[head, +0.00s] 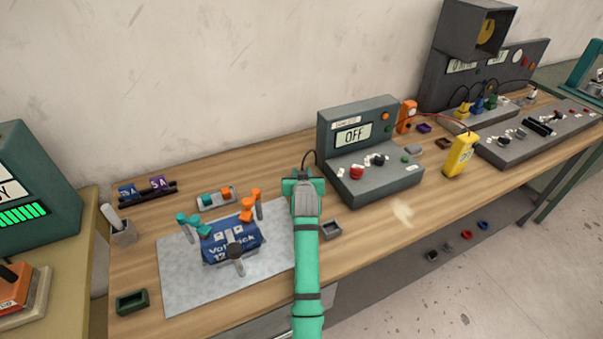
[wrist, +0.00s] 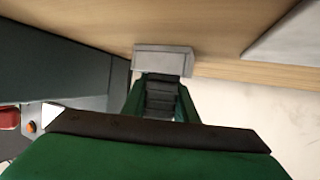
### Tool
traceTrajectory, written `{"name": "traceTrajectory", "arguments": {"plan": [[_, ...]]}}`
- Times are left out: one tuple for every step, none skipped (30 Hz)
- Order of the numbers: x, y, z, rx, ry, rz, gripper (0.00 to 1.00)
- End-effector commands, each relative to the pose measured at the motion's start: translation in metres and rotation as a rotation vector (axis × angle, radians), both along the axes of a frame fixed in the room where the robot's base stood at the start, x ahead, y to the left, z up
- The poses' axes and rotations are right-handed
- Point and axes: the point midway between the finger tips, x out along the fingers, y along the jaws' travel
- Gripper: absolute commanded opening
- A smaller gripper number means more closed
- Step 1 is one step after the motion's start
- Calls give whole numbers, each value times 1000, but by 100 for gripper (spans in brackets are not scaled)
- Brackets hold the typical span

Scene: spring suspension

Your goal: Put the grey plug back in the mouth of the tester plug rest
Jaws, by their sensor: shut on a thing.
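In the wrist view my gripper (wrist: 162,90) is shut, with a light grey block (wrist: 163,60) at its fingertips. I take this block to be the grey plug; its far side is hidden. In the head view my gripper (head: 303,178) is just left of the tester (head: 358,136), near the back of the bench, and my own arm hides the plug. A black lead (head: 309,155) loops from the tester's left side down towards my gripper. I cannot make out the plug rest or its mouth in either view.
The tester's dark side (wrist: 60,70) is close beside my gripper in the wrist view. A grey mat (head: 185,285) with a blue battery (head: 228,243) lies to the left. Bare wood separates mat and tester.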

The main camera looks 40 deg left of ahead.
Motion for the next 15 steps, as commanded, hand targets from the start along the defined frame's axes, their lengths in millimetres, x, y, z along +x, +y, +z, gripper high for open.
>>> {"name": "traceTrajectory", "arguments": {"plan": [[0, 0, 0, 1, -1, 0, 0], [0, 0, 0, 1, -1, 0, 0], [0, 0, 0, 1, -1, 0, 0], [0, 0, 0, 1, -1, 0, 0], [0, 0, 0, 1, -1, 0, 0], [0, 0, 0, 1, -1, 0, 0], [0, 0, 0, 1, -1, 0, 0], [0, 0, -1, 1, -1, 0, 0], [0, 0, -2, 1, -1, 0, 0], [1, -1, -3, 1, 0, -1, 0], [1, -1, -3, 2, -1, -2, 0], [1, -1, -3, 2, -1, -2, 36], [1, -1, -3, 2, -1, -2, 43], [1, -1, -3, 2, -1, -2, 45], [1, -1, -3, 2, -1, -2, 45]]}}
